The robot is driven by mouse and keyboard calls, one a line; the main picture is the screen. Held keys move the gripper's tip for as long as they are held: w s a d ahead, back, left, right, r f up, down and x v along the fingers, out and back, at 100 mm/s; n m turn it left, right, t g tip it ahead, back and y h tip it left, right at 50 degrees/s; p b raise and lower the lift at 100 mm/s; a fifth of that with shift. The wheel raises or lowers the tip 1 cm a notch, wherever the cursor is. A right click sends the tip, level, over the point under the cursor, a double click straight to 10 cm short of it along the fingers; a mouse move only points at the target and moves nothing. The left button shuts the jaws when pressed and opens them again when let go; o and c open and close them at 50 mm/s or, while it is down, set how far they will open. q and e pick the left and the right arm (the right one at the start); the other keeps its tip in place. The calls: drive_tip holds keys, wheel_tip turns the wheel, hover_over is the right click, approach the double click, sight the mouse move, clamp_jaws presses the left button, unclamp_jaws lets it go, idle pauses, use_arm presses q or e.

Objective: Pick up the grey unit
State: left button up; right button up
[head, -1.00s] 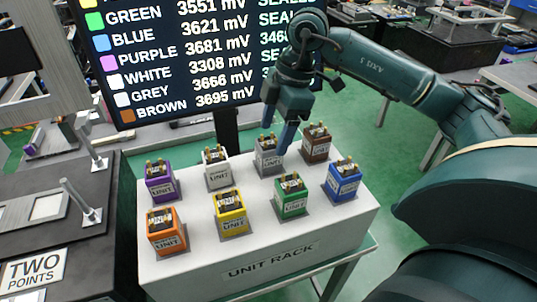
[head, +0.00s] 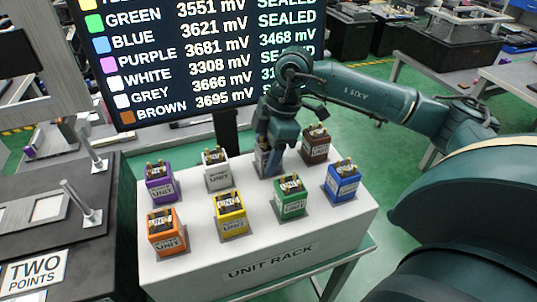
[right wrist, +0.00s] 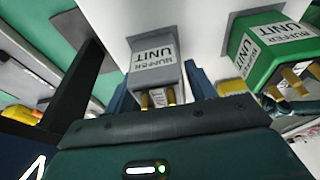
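The grey unit (head: 262,167) stands in the back row of the white unit rack (head: 190,272), between the white and brown units. In the head view my right gripper (head: 271,160) is down over it and hides much of it. In the right wrist view the grey unit (right wrist: 153,62) shows its label and terminals between the two blue fingers of the right gripper (right wrist: 160,88). The fingers are apart, one on each side, with some room around the terminals. My left gripper is not in view.
Close by stand the white (head: 217,176), brown (head: 316,151), green (head: 290,203) and blue (head: 342,188) units. Purple (head: 160,188), orange (head: 166,240) and yellow (head: 230,222) units stand further left. A screen (head: 190,60) rises behind the rack.

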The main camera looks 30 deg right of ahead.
drive_tip(key=c, duration=0.8)
drive_tip(key=shift+r, duration=0.1)
